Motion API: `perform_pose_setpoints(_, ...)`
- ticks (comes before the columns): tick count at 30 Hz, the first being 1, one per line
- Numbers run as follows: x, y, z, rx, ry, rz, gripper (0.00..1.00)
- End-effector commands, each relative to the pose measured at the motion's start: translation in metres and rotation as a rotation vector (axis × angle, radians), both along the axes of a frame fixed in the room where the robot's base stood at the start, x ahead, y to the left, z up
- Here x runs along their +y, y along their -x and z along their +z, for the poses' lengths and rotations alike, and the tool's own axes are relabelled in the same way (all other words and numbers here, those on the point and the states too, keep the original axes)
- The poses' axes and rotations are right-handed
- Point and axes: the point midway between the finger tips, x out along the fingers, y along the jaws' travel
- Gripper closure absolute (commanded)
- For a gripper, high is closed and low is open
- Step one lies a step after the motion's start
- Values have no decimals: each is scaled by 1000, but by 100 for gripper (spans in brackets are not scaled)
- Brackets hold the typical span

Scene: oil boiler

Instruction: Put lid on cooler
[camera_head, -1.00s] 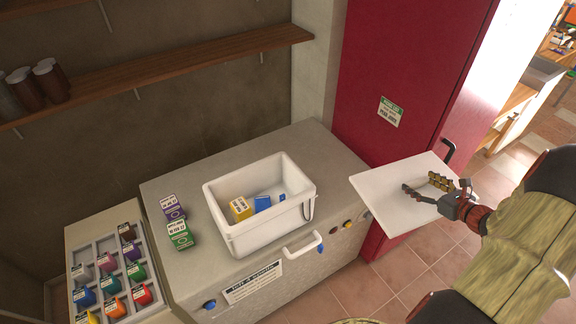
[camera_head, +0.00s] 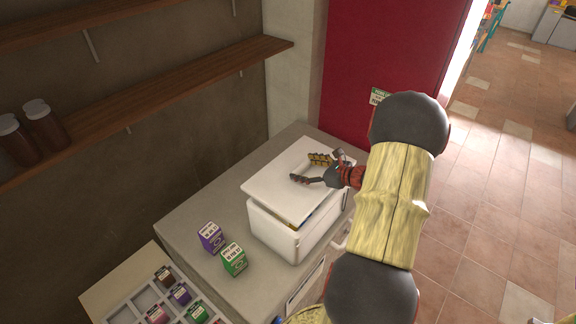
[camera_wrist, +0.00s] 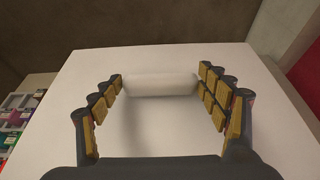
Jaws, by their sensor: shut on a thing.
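The white cooler (camera_head: 272,232) stands on the grey counter in the head view. The flat white lid (camera_head: 272,190) is over it, covering most of its opening. A gap shows at the right front, with a bit of yellow and blue contents visible. I cannot tell whether the lid touches the rim. My gripper (camera_head: 306,168) is above the lid and shut on it. In the wrist view the fingers (camera_wrist: 160,82) are on either side of the lid's white raised handle (camera_wrist: 160,84), and the lid (camera_wrist: 150,130) fills most of the picture. The cooler is hidden there.
A purple box (camera_head: 211,238) and a green box (camera_head: 234,260) stand on the counter (camera_head: 185,222) left of the cooler. A compartment tray (camera_head: 150,305) with colored items is at the lower left. Wooden shelves (camera_head: 150,105) hang on the wall behind. A red cabinet (camera_head: 350,60) stands behind right.

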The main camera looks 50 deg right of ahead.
Motion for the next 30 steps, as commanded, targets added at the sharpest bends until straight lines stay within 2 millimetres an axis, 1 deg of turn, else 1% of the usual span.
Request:
perform_pose_setpoints(5, 0, 0, -8, 0, 0, 0, 59)
perform_pose_setpoints(15, 0, 0, -40, -1, -1, 0, 59)
perform_pose_setpoints(21, 0, 0, -54, -1, 0, -1, 59)
perform_pose_setpoints(30, 0, 0, -57, -1, 1, -1, 59)
